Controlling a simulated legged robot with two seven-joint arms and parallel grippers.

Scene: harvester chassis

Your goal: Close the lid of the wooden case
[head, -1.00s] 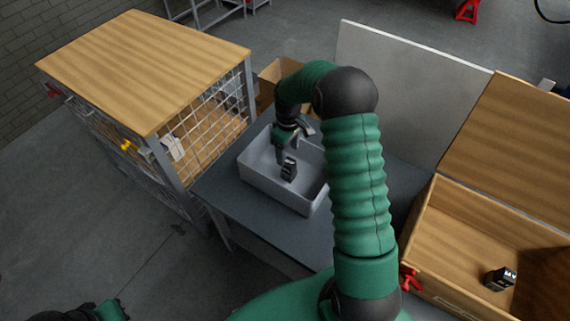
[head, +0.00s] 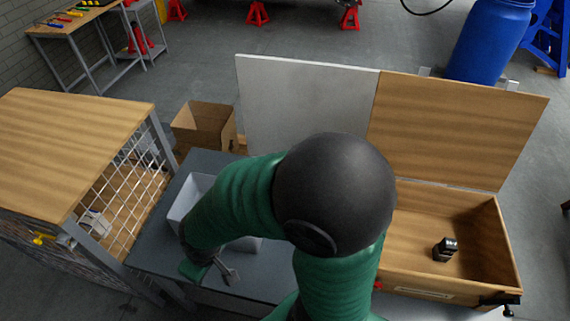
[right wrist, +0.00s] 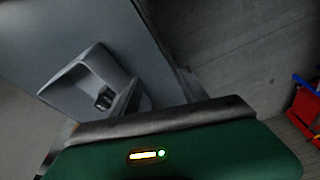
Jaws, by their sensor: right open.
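The wooden case (head: 487,280) stands at the right in the head view. Its wooden lid (head: 455,130) is raised and leans back, wide open. A small black block (head: 445,248) lies inside the case. My right gripper (head: 226,274) is open over the grey bench, left of the case and well apart from it, near the grey bin. My right arm crosses the middle of the view and hides part of the bin and the case's left end. In the right wrist view the gripper's fingertips are not clear. My left gripper is not in view.
A grey bin (head: 181,205) sits on the bench (head: 150,262); the right wrist view shows the bin (right wrist: 60,92) with a dark item inside. A pale panel (head: 300,105) stands beside the lid. A mesh cage (head: 75,140) is at left, with a cardboard box (head: 203,125) behind.

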